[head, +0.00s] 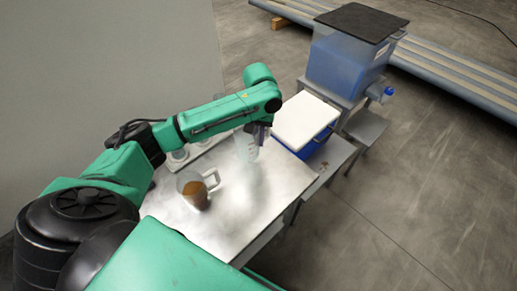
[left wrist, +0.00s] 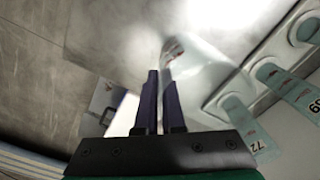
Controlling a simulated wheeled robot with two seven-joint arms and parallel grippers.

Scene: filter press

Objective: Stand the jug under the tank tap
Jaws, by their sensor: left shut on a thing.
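A clear, see-through jug (head: 246,149) hangs below my left gripper (head: 259,131), over the back part of the metal table. My left gripper shows in the left wrist view (left wrist: 160,75) with its dark fingers close together, shut on the clear jug (left wrist: 205,70). Its faint outline makes its exact tilt and its gap from the table hard to tell. The blue tank (head: 345,62) stands at the back right, with its blue tap (head: 388,91) on the right side. A low grey stand (head: 365,127) lies below the tap and is bare. My right gripper is not in view.
A clear handled vessel with brown contents (head: 197,192) stands on the metal table (head: 215,228). A blue box with a white lid (head: 306,121) stands between table and tank. A white rack with teal tags (left wrist: 268,90) lies beside the jug. Pipes lie behind the tank.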

